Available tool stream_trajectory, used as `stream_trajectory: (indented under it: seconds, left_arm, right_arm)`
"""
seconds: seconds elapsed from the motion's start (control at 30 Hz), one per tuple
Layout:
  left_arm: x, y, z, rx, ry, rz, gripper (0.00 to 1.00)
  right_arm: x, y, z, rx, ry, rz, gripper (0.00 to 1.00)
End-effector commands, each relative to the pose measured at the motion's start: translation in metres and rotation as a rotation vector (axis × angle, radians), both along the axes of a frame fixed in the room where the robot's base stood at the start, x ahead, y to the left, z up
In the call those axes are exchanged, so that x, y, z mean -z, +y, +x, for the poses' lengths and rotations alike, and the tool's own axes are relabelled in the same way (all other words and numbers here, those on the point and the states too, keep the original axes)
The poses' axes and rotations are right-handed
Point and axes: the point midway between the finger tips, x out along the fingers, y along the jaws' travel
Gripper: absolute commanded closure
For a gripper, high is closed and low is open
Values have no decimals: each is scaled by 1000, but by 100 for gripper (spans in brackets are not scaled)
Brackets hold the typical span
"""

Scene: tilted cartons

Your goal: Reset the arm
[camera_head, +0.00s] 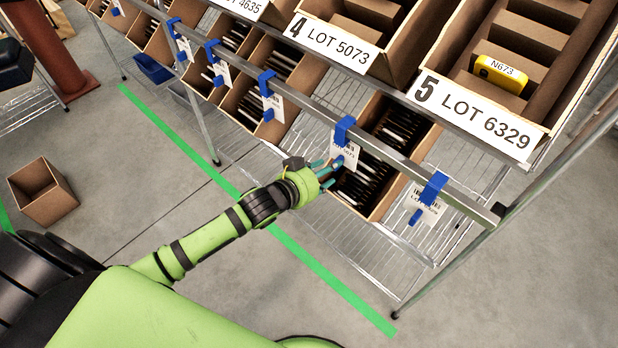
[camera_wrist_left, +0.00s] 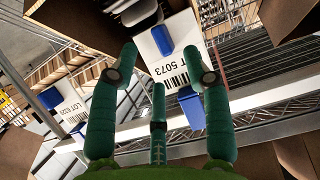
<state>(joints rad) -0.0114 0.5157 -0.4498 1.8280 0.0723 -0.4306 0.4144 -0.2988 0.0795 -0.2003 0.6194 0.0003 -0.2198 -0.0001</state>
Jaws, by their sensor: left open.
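My left arm (camera_head: 225,222) reaches from the lower left toward the shelf rack. My left gripper (camera_head: 328,172) is open at its end, just in front of the tilted carton (camera_head: 425,140) under the lot 4 sign. In the left wrist view, the fingers of my left gripper (camera_wrist_left: 160,65) are spread, with nothing held between them. A white LOT 5073 tag (camera_wrist_left: 168,70) with blue clips lies beyond the fingers. The same tag (camera_head: 347,150) hangs from the rail in the head view. I cannot tell whether a finger touches it. My right gripper is not in view.
The metal rail (camera_head: 395,155) and wire shelf (camera_head: 330,235) are close to my left gripper. Other tags hang along the rail, including one at right (camera_head: 427,208). A yellow N673 device (camera_head: 500,73) lies in an upper carton. An empty box (camera_head: 42,192) stands on the floor.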

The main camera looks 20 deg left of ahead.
Motion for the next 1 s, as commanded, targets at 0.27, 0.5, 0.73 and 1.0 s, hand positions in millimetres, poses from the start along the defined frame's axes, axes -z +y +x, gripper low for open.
stream_trajectory:
  seconds: [0.27, 0.5, 0.73, 1.0]
  left_arm:
    - [-22, 18, -52, 2, 2, 2, 51]
    - [-31, 26, -72, 0, 2, 1, 51]
    - [-33, 27, -73, -1, 0, 1, 51]
    - [26, 51, -73, -66, 85, 46, 51]
  right_arm:
    - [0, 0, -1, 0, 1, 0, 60]
    - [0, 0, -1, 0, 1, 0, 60]
    - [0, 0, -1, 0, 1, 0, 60]
    - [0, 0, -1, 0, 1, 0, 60]
